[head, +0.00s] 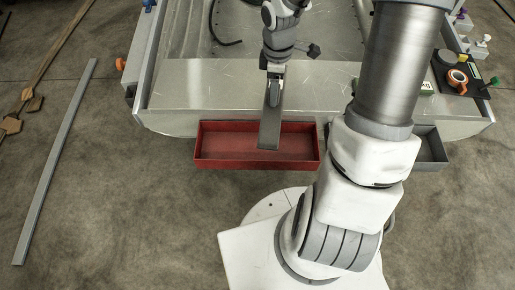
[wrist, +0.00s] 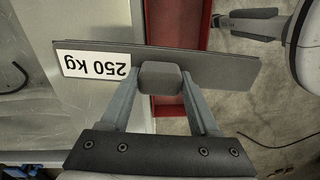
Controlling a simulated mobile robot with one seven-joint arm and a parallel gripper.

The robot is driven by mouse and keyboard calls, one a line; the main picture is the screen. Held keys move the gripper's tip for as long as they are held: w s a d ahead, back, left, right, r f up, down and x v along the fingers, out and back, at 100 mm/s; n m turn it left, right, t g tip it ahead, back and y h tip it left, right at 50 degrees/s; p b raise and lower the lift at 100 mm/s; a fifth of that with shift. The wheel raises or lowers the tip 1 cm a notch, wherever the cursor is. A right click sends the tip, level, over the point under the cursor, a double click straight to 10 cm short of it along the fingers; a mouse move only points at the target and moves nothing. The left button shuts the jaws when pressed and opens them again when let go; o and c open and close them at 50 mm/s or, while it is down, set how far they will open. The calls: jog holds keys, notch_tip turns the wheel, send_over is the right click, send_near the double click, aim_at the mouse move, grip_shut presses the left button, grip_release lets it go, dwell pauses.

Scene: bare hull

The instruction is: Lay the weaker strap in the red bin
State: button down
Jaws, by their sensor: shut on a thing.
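My gripper (head: 273,72) is shut on a grey strap (head: 270,125). In the wrist view my gripper (wrist: 158,80) has its two fingers on either side of a grey block on the flat strap (wrist: 215,65). A white label (wrist: 97,64) at the strap's left end reads "250 kg", upside down. The red bin (head: 207,160) stands at the front edge of the metal hull. In the head view the strap's near end overlaps the red bin's interior; its height above the floor of the bin is unclear. The red bin (wrist: 189,25) also shows behind the strap in the wrist view.
A grey bin (head: 432,160) stands to the right, partly hidden by my arm. A black tray (head: 470,88) with an orange tape roll (head: 457,79) sits at the hull's right. A long grey bar (head: 55,160) and wooden pieces (head: 45,70) lie on the left floor.

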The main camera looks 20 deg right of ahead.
jog(key=s+d+f+n, duration=0.1)
jog(key=s+f+n, duration=0.35)
jog(key=n, duration=0.45)
jog(key=n+b, duration=0.5)
jog(key=n, duration=0.5)
send_over(249, 149)
notch_tip(249, 149, down, 10)
jog(key=shift+a+f+b, duration=0.1)
jog(key=shift+f+b, duration=1.1)
jog(key=shift+f, duration=0.85)
jog(key=shift+f, duration=0.15)
jog(key=shift+c, duration=0.6)
grip_release()
